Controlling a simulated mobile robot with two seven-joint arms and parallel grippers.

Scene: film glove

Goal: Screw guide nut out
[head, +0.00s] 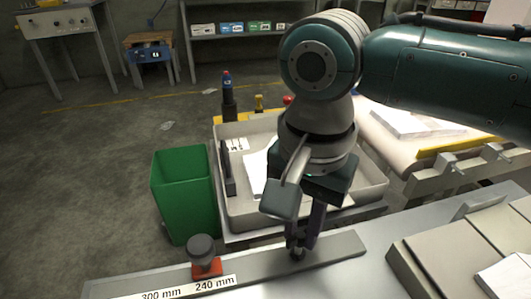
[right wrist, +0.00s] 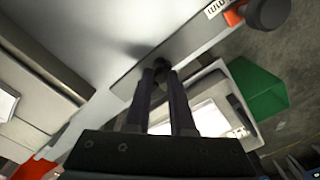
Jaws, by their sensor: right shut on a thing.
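My right gripper (head: 300,243) points down at the metal guide bar (head: 335,248) along the front of the bench. Its fingers are shut on a small dark nut (head: 298,256), taken to be the guide nut, at the bar's top. In the right wrist view the two fingertips (right wrist: 162,72) close around the dark nut (right wrist: 160,63) against the bar (right wrist: 190,40). The fingers hide most of the nut, so I cannot tell how far it is screwed in. My left gripper is not in view.
A dark knob on a red base (head: 204,254) stands on the bar beside the labels "300 mm" and "240 mm". A grey tray (head: 375,192) with papers lies behind the bar. A green bin (head: 183,190) stands left of it. Grey blocks (head: 440,262) sit on the right.

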